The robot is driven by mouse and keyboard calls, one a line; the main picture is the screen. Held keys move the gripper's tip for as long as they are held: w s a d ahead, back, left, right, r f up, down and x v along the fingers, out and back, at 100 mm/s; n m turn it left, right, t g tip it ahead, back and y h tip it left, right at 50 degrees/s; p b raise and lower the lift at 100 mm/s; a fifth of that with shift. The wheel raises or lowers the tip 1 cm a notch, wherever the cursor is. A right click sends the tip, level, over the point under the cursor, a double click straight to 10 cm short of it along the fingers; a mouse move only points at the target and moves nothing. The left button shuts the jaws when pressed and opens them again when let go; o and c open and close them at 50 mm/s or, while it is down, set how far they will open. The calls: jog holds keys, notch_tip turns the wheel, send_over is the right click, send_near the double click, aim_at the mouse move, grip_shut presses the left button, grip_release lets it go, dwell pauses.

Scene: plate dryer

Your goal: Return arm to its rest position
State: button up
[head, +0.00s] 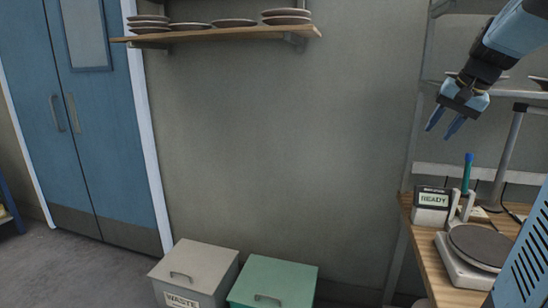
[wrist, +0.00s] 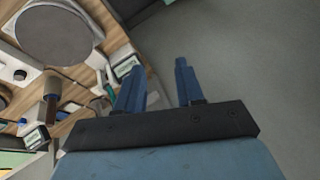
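My arm comes in from the upper right of the head view. My gripper (head: 443,124) hangs in the air above the left end of the wooden bench (head: 437,267), with its blue fingers pointing down and to the left. In the wrist view my gripper (wrist: 158,85) shows its two fingers spread apart, with nothing between them. Grey floor lies behind the right finger in that view. The gripper touches nothing that I can see.
On the bench stand a round grey plate on a scale (head: 480,246), a box labelled READY (head: 432,200) and a blue-green upright tool (head: 467,172). A wall shelf (head: 215,33) holds stacked plates. A grey WASTE bin (head: 195,268) and a green bin (head: 274,279) stand below. The wall's middle is clear.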

jog(key=s+a+f+n, duration=0.3)
jog(key=s+a+f, duration=0.2)
jog(key=s+a, duration=0.4)
jog(key=s+a+f+n+h, duration=0.1)
jog(key=s+a+f+n, duration=0.2)
jog(key=s+a+f, duration=0.2)
jog(key=s+a, duration=0.3)
jog(key=s, duration=0.3)
jog(key=shift+s+a+t+h, duration=0.3)
jog(key=shift+s+a, duration=0.05)
jog(key=shift+a, duration=0.05)
jog(key=shift+d+f, duration=0.1)
